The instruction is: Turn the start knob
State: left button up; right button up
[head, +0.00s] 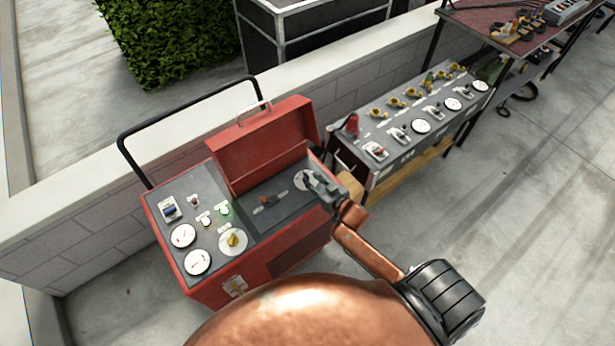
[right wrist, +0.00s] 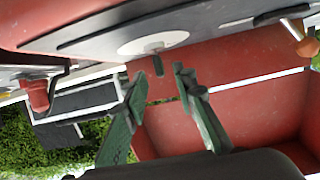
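A red machine (head: 300,228) with its lid raised stands by the low wall. Inside the open bay, a white disc (head: 303,181) carries a small grey knob, seen in the right wrist view (right wrist: 158,62). A yellow knob (head: 233,240) sits on another white disc on the left panel. I cannot read which knob is labelled start. My right gripper (head: 316,181) is over the disc in the bay. In the right wrist view its green-grey fingers (right wrist: 158,78) are apart, with the grey knob's tip at or just beyond the gap; contact is unclear. My left gripper is not in view.
The raised red lid (head: 262,145) stands behind the bay. A red-handled lever (head: 266,203) is left of my gripper. A long grey console (head: 400,135) with several gauges and yellow knobs stands to the right. The paved floor (head: 520,230) at right is clear.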

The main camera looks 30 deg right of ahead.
aim_at(309, 177)
jog(key=shift+b+x, duration=0.3)
jog(key=shift+x, duration=1.7)
jog(key=shift+c, duration=0.2)
grip_shut()
